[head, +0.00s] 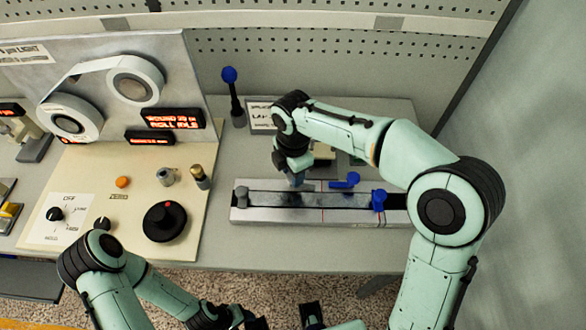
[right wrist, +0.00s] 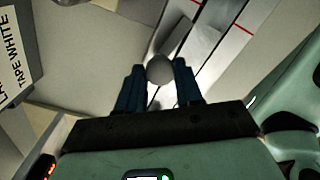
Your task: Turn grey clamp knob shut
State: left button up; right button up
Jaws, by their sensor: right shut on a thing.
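My right gripper (head: 297,181) reaches down at the back edge of the pale rail fixture (head: 275,216). In the right wrist view its two dark blue fingers (right wrist: 160,86) are shut on a rounded grey knob (right wrist: 159,68), one finger on each side. In the head view this knob is hidden by the gripper. A grey block (head: 241,196) stands at the rail's left end. A blue lever knob (head: 345,181) and a blue block (head: 379,200) are at its right part. My left arm's hand is at the bottom edge, mostly cut off; its fingers cannot be read.
To the left is a cream control panel (head: 130,235) with a black dial (head: 165,221) and two white tape rolls above. A blue-topped lever (head: 230,76) and a small sign (head: 262,115) stand behind the rail. The table front is clear.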

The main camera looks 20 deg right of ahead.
jog(key=m, duration=0.3)
jog(key=shift+m+p, duration=0.3)
jog(key=shift+p, duration=0.1)
jog(key=m, duration=0.3)
jog(key=shift+m, duration=0.3)
jog(key=m, duration=0.4)
jog(key=shift+m+p, duration=0.3)
jog(key=shift+p, duration=0.05)
pick_arm(q)
jog(key=shift+w+r, duration=0.3)
jog(key=shift+r, duration=0.2)
jog(key=shift+w+r, duration=0.25)
jog(key=shift+r, duration=0.25)
pick_arm(e)
jog(key=shift+m, duration=1.8)
jog(key=o, duration=1)
jog(key=shift+o, duration=0.2)
jog(key=shift+r, duration=0.1)
pick_arm(q)
jog(key=r+p, duration=0.1)
jog(key=w+r+p, duration=0.1)
jog(key=shift+w+r, duration=0.3)
pick_arm(e)
notch_tip(320, 180, up, 13)
jog(key=shift+r, duration=0.1)
